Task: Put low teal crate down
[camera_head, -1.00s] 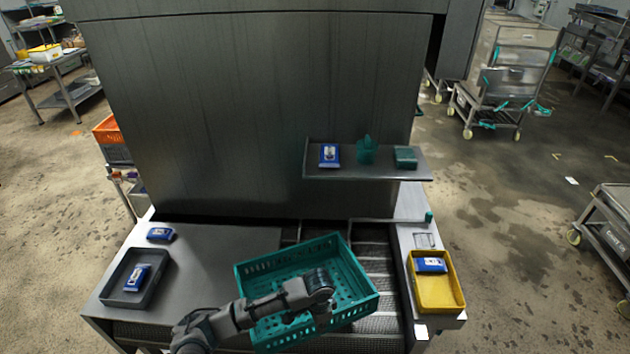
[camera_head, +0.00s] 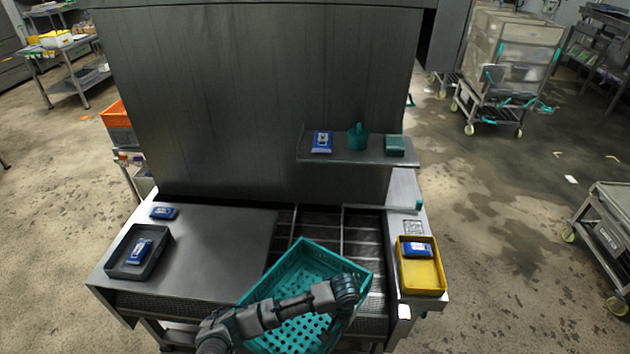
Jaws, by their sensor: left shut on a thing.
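The low teal crate (camera_head: 290,265) is in the lower middle of the head view, over the slotted section of the steel table. It is turned at an angle, and its perforated floor shows empty. My left arm reaches across it from the lower left. My left gripper (camera_head: 347,290) is at the crate's right side and is shut on it; the fingertips are hard to make out. I cannot tell whether the crate's underside touches the table. My right gripper does not show.
The steel table (camera_head: 225,235) holds a dark grey tray (camera_head: 118,261) with a blue pack, another blue pack (camera_head: 164,213), and a yellow tray (camera_head: 428,285) with a blue pack at right. A shelf (camera_head: 345,157) above carries small items. Bare steel lies left of the crate.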

